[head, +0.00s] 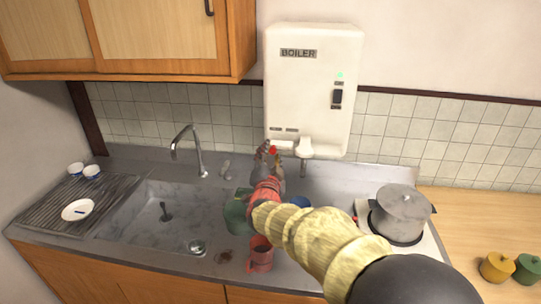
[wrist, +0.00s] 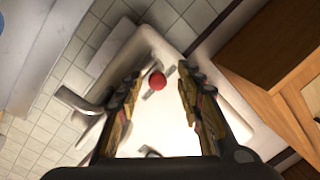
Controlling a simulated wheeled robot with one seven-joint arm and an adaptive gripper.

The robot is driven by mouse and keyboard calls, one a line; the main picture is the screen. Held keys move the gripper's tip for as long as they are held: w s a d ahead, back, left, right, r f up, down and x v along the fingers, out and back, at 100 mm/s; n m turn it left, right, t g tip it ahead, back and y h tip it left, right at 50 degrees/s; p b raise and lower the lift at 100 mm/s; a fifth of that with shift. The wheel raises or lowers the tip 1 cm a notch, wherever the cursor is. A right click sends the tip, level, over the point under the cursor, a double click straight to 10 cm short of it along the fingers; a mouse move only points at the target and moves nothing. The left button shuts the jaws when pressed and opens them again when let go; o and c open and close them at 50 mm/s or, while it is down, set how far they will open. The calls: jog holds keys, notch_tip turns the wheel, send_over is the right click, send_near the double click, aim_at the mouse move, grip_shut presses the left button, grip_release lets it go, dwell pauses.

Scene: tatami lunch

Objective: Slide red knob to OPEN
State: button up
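The white boiler (head: 315,85) hangs on the wall, with a dark switch and a small green light on its right side. The red knob (head: 272,150) is at its lower left edge, just past my fingertips in the head view. In the wrist view the red knob (wrist: 157,82) shows as a round ball between the two fingers, with a gap on each side. My gripper (head: 270,160) is open, empty and pointed at the boiler's underside. Small labels near the knob are too small to read, so I cannot tell where OPEN is.
A spout (head: 304,148) sticks out right of the knob. Below are the sink (head: 150,225) with its faucet (head: 187,140), a red mug (head: 261,254) and a green container (head: 236,212). A grey pot (head: 402,208) stands on the stove to the right.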

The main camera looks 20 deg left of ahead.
jog(key=v, duration=1.2)
